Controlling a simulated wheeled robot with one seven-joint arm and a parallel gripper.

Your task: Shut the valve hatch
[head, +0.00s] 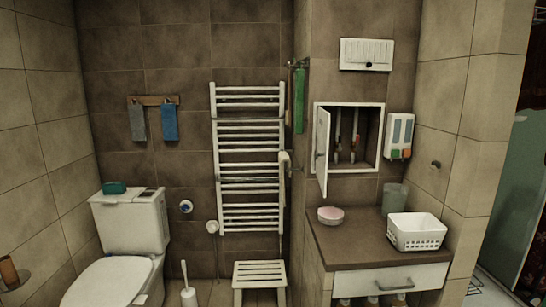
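The valve hatch is a white-framed opening (347,104) in the tiled wall above the counter, right of centre. Its white door (322,150) is hinged on the left side and stands swung out into the room, so the hatch is open. Inside the recess, pipes and valves with red handles (353,154) show. My gripper is not in view, and nothing of my arm shows.
A brown counter (365,243) below the hatch bears a pink round dish (330,215), a grey-green cup (394,199) and a white basket (416,232). A dispenser (399,135) hangs right of the hatch. A white towel rail (249,158) stands left. A stool (259,280) sits below it.

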